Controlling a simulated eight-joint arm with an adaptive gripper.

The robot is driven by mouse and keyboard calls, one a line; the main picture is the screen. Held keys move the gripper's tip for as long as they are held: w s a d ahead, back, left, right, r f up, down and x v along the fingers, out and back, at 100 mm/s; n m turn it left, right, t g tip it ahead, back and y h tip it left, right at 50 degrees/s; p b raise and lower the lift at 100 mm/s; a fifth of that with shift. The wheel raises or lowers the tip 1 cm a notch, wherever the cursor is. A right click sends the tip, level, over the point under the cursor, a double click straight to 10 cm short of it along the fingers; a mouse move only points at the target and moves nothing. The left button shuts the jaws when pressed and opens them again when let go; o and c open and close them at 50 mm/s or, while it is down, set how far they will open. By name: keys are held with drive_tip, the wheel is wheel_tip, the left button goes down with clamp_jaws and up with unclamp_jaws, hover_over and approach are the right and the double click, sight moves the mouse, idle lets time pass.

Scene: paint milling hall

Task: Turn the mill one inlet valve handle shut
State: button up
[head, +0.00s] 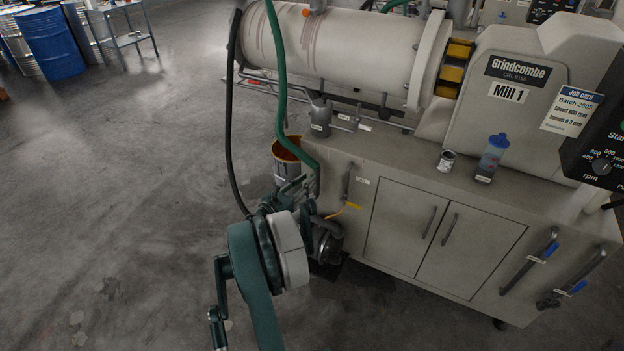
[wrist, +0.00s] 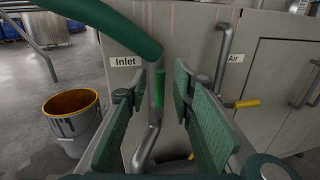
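The mill labelled Mill 1 (head: 505,90) stands on a grey cabinet. In the wrist view the Inlet label (wrist: 126,61) sits left of a grey inlet pipe (wrist: 152,137). A short green handle (wrist: 160,88) stands upright, in line with that pipe; its pivot is not clear. My gripper (wrist: 163,92) is open, with one green-padded finger on each side of the handle and pipe. I see gaps on both sides, so it holds nothing. In the head view my gripper (head: 300,198) is at the cabinet's left end, and the inlet handle is hidden there.
A green hose (wrist: 100,20) joins the inlet pipe from above. A yellow handle (wrist: 247,103) lies crosswise near the Air label, right of my gripper. A bucket with a yellow-orange inside (wrist: 72,108) stands left on the floor. Floor at the left (head: 120,220) is clear.

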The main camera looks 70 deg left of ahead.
drive_tip(key=shift+b+x, duration=0.4)
drive_tip(key=shift+x, duration=1.6)
drive_tip(key=shift+c, duration=0.3)
clamp_jaws()
